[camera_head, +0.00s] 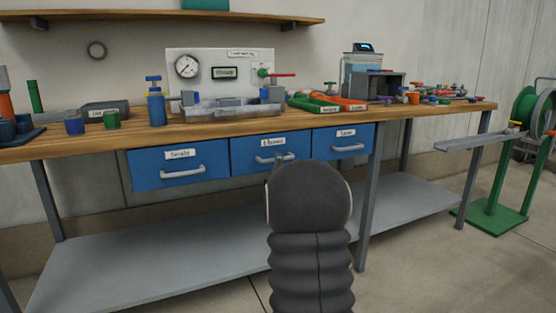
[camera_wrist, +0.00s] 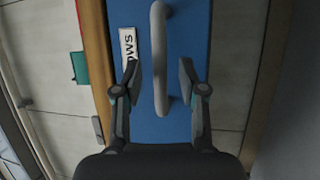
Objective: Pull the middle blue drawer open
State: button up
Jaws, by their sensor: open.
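The middle blue drawer (camera_head: 244,165) sits under the wooden bench top between two other blue drawers. Its front lies flush with theirs. In the head view my dark arm covers its lower right part. Its grey handle (camera_head: 264,159) is partly hidden there. In the wrist view the drawer front (camera_wrist: 185,25) fills the middle, and the handle (camera_wrist: 159,45) runs up and down the picture. My gripper (camera_wrist: 161,88) is open, with one finger on each side of the handle. I see gaps between fingers and handle. A white label (camera_wrist: 128,48) is left of the handle.
The left blue drawer (camera_head: 150,173) and right blue drawer (camera_head: 330,146) flank it, both closed. A grey lower shelf (camera_head: 150,262) runs below. Bottles, trays and fittings stand on the bench top (camera_head: 215,128). A green reel stand (camera_head: 490,205) is at the right.

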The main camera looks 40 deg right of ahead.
jog(key=shift+x, duration=1.45)
grip_shut()
